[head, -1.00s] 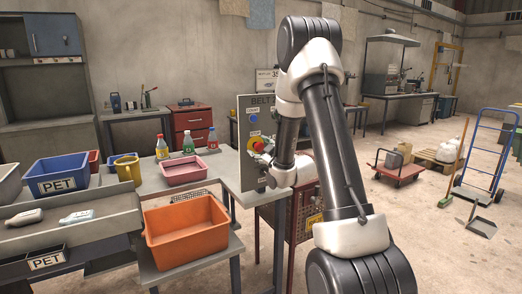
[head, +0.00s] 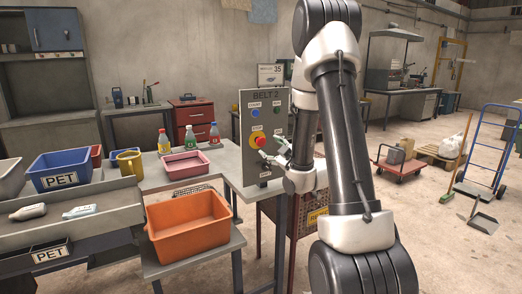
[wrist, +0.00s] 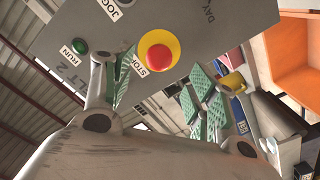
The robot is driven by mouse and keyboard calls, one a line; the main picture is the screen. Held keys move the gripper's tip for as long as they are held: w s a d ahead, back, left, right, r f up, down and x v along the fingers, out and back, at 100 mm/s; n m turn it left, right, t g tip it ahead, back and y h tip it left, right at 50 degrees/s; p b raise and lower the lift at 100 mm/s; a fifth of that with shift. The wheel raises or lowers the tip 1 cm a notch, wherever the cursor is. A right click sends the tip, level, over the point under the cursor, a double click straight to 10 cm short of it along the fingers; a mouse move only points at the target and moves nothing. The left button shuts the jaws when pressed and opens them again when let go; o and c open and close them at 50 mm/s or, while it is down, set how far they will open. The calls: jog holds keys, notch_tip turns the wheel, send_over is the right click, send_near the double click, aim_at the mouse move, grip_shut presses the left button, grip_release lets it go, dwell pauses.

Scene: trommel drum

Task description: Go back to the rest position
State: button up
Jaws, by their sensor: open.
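My gripper (wrist: 163,88) is open and empty, with green pads on its fingers in the wrist view. In the head view my gripper (head: 277,154) is small and partly hidden by my wrist, just right of the red stop button (head: 261,141). The grey BELT 2 panel (head: 247,166) stands upright at the table's right end. The stop button on its yellow disc also shows in the wrist view (wrist: 159,57), between and beyond the fingers, apart from them. My raised arm (head: 345,140) crosses the head view.
A blue PET bin (head: 60,170), a pink tray (head: 183,165) and several bottles stand left of the panel. An orange bin (head: 188,227) sits in front. A red crate stand (head: 310,228) is beneath my wrist. Open floor (head: 420,240) lies to the right, with carts beyond.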

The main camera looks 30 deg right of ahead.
jog(key=s+d+f+m+g+h, duration=0.1)
jog(key=s+f+m+g, duration=0.15)
jog(key=f, duration=0.35)
jog(key=s+d+f+m+g, duration=0.1)
jog(key=f+g, duration=0.3)
jog(key=f, duration=0.2)
jog(key=s+f+m+g+h, duration=0.1)
jog(key=s+f+m+g, duration=0.15)
jog(key=s+g, duration=0.6)
jog(key=s+a+r, duration=0.4)
jog(key=s+r, duration=0.3)
jog(key=s+a+r+m+t+y, duration=0.1)
jog(key=s+a+r, duration=0.3)
jog(key=s+r, duration=0.3)
jog(key=s+a+r+m, duration=0.1)
jog(key=s+a+r, duration=0.3)
jog(key=s+r, duration=0.3)
jog(key=shift+s+a+r, duration=0.2)
jog(key=shift+s, duration=0.15)
